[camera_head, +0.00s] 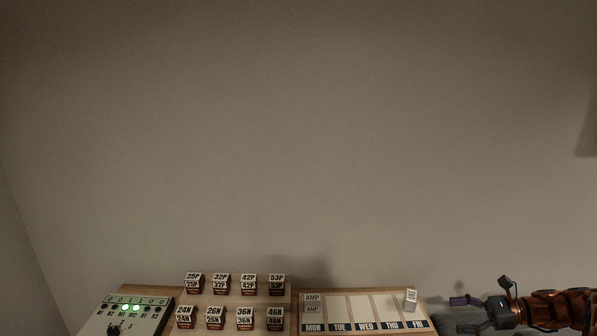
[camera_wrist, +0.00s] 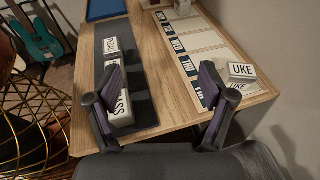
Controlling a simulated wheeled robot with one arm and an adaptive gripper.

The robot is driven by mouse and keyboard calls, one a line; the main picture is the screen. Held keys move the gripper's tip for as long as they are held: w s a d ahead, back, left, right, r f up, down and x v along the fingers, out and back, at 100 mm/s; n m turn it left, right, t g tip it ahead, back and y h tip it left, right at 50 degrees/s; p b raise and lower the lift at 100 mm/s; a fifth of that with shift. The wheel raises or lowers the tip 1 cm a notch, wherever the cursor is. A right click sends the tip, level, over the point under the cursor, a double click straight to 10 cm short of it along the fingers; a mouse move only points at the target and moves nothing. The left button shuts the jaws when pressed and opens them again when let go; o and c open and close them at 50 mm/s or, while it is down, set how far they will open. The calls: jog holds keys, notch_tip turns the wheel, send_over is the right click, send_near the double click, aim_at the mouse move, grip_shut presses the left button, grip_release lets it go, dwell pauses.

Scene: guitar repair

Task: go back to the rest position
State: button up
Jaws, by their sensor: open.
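My gripper (camera_head: 463,314) is at the lower right in the head view, right of the weekday board (camera_head: 353,305). In the wrist view my gripper (camera_wrist: 163,78) has its two fingers wide apart, with only table and board seen between them. The left finger partly hides white blocks on a dark mat, one of them lettered BASS (camera_wrist: 121,107). A white UKE block (camera_wrist: 242,72) is at the board's near right corner, beyond the right finger and apart from it.
A block lettered AMP (camera_head: 312,298) is in the MON column. Several numbered blocks (camera_head: 214,314) stand left of the board, near a panel with green lights (camera_head: 131,307). A blue tray (camera_wrist: 106,9), a teal guitar (camera_wrist: 38,40) and a gold wire chair (camera_wrist: 28,128) show in the wrist view.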

jog(key=s+a+r+n+g+h+b, duration=0.1)
jog(key=s+a+r+n+g+h, duration=0.2)
jog(key=a, duration=0.4)
jog(key=s+a+r+n+g+h+b, duration=0.1)
jog(key=s+a+n+g+h, duration=0.2)
jog(key=a, duration=0.5)
jog(key=s+a+r+n+g+h+b, duration=0.1)
jog(key=s+a+r+n, duration=0.15)
jog(key=s+a, duration=0.35)
jog(key=s+a+f+n+h+b, duration=0.1)
jog(key=s+a+n+h, duration=0.2)
jog(key=s+n, duration=0.3)
jog(key=s+a+f+n+h+b, duration=0.1)
jog(key=s+a+n+h, duration=0.3)
jog(key=s, duration=1.2)
jog(key=n, duration=0.3)
jog(key=shift+s+a+f, duration=0.15)
jog(key=shift+s+a, duration=0.15)
jog(key=shift+a, duration=0.05)
